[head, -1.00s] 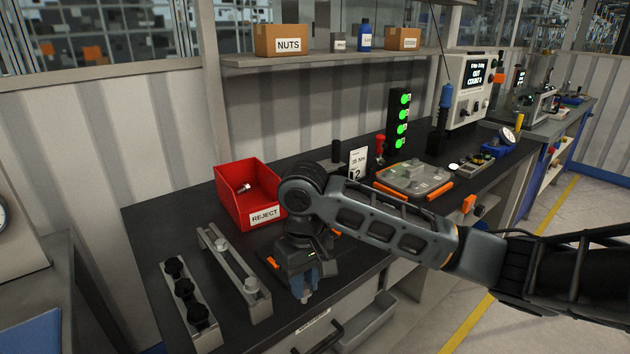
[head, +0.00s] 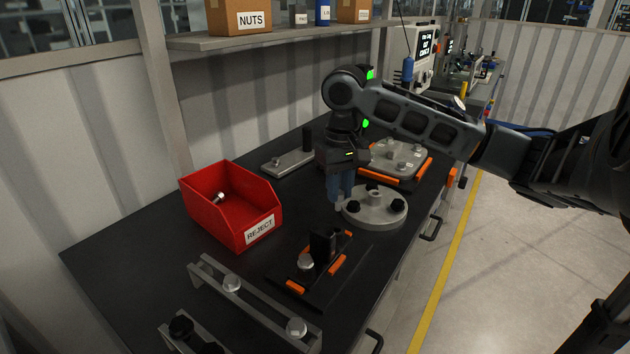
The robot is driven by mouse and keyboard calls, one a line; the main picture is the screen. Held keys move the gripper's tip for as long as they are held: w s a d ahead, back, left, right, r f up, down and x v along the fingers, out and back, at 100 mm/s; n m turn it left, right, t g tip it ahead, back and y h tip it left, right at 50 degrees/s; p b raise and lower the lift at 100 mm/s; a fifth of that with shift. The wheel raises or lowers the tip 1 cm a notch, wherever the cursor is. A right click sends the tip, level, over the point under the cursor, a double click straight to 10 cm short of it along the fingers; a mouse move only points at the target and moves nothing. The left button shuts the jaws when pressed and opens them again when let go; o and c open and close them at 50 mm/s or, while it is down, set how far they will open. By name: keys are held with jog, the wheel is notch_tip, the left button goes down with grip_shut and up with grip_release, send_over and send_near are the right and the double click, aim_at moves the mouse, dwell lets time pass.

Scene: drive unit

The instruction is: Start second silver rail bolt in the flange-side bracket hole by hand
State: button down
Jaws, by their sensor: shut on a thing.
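My gripper (head: 339,200) points down at the left edge of the round grey flange (head: 388,220), its blue fingers closed. A small silver tip shows faintly between them; it looks like a bolt, mostly hidden. Whether it touches anything below, I cannot tell. The flange carries black knobs and a raised hub. In front of it is a dark fixture with orange clips (head: 338,263), a black upright block (head: 322,246) and a silver bolt (head: 305,262). A silver rail (head: 262,303) at the front holds two silver bolts (head: 232,284); the other is at its right end (head: 297,327).
A red REJECT bin (head: 222,228) holding a silver bolt (head: 219,197) stands at left. A rail with black knobs (head: 181,327) lies at the front left. Behind are a grey plate with a black post (head: 288,163) and a grey fixture with orange handles (head: 400,158).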

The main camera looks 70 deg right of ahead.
aim_at(339, 210)
jog(key=shift+d+f, duration=0.1)
jog(key=shift+f, duration=0.05)
notch_tip(339, 210, down, 5)
jog(key=b, duration=0.5)
jog(key=n+b, duration=0.3)
jog(key=n, duration=0.1)
jog(key=shift+r+n, duration=0.35)
jog(key=shift+n, duration=0.55)
jog(key=n, duration=0.5)
jog(key=shift+n, duration=1.1)
jog(key=shift+f, duration=0.4)
